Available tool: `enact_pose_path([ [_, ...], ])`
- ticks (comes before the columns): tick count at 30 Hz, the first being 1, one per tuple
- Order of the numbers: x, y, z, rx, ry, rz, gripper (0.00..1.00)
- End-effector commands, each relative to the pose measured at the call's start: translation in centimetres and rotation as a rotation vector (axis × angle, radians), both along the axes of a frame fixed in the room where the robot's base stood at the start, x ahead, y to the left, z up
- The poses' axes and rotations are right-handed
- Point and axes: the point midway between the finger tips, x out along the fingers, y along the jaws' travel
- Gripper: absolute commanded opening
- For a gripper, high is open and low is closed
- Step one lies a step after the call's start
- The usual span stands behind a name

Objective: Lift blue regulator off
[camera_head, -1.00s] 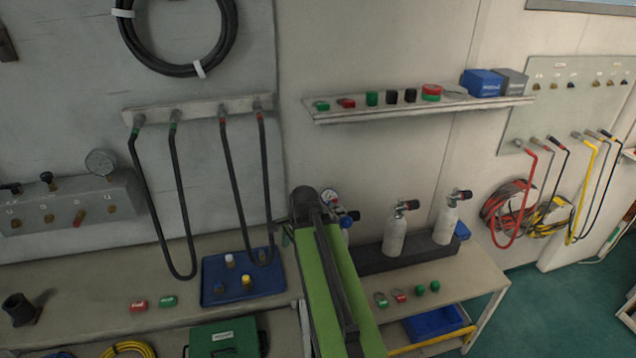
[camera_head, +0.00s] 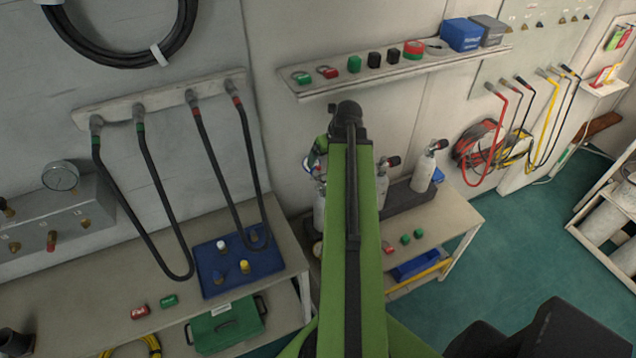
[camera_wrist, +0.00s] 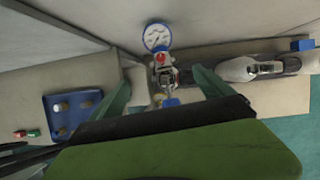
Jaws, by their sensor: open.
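The blue regulator (camera_wrist: 165,78) shows in the wrist view, with a blue-rimmed gauge (camera_wrist: 157,37) above it and a blue knob below. It appears to sit on the left-most white cylinder, which shows in the head view (camera_head: 319,212) partly behind my green arm. My gripper (camera_wrist: 162,90) is open in the wrist view, with one dark green finger on each side of the regulator. Whether either finger touches it I cannot tell. In the head view my arm hides most of the regulator and the gripper.
Two more white cylinders (camera_head: 424,172) (camera_head: 382,186) with valves stand to the right in a dark rack. A wall shelf (camera_head: 400,70) with small parts is above. A blue tray (camera_head: 255,285) lies on the left bench, and hoses (camera_head: 150,190) hang above it.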

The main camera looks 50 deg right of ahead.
Motion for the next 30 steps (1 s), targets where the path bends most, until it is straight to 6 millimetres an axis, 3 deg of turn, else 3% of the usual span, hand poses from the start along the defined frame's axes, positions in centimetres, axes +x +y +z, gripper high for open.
enact_pose_path([
  [1,0.6,-0.2,-2.3,-0.001,0.000,0.002,0.91],
  [8,2.5,-0.6,-6.8,0.000,0.000,0.003,0.91],
  [16,3.0,-0.7,-7.4,0.000,0.000,0.003,0.91],
  [25,4.7,-1.5,-11.9,-0.001,0.000,0.006,0.91],
  [30,5.0,-1.5,-11.8,-0.001,0.000,0.005,0.91],
])
